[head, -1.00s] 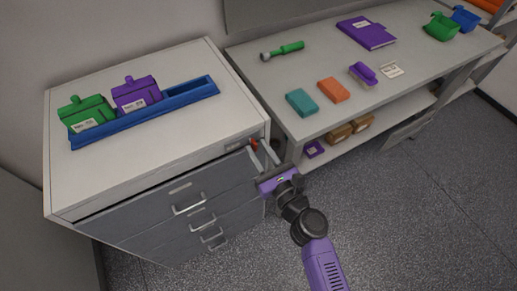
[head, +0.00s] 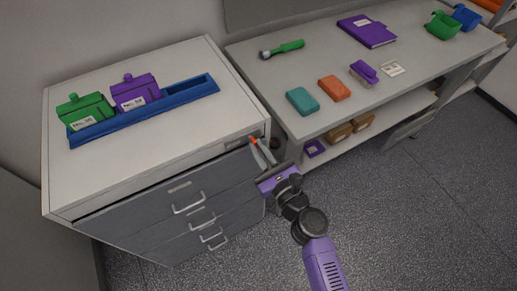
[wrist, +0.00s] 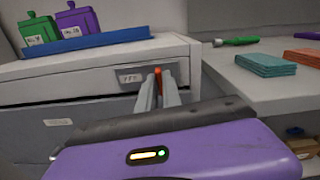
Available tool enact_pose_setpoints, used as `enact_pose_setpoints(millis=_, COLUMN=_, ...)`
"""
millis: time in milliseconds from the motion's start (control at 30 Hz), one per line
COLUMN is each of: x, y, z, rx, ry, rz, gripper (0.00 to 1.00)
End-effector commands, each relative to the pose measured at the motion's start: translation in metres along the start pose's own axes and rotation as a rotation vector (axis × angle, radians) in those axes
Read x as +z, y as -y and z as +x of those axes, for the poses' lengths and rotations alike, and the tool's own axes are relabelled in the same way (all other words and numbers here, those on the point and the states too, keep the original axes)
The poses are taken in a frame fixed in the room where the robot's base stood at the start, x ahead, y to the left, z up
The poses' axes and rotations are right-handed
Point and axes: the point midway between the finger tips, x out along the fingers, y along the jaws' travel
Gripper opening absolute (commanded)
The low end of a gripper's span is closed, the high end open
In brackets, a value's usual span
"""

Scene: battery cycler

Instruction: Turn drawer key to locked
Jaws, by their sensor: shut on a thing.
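The drawer key is a small red-orange piece (head: 253,139) at the upper right of the cabinet front; it also shows between my fingertips in the wrist view (wrist: 158,71). My gripper (head: 262,150) is at the key with its two grey fingers shut on it. The fingers hide most of the key, so I cannot tell its turn angle. A small label plate (wrist: 130,76) is just left of the key. The grey cabinet (head: 60,205) has several drawers with bar handles, and the top drawer (head: 150,205) appears closed.
A blue tray (head: 190,92) with a green and a purple battery pack stands on the cabinet top. Open floor lies in front.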

Motion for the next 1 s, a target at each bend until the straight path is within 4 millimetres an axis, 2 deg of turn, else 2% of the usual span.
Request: enact_pose_setpoints(millis=1000, x=-0.0055, y=-0.0032, z=-0.0004, rx=-0.001, ry=-0.001, rz=-0.934, gripper=0.00)
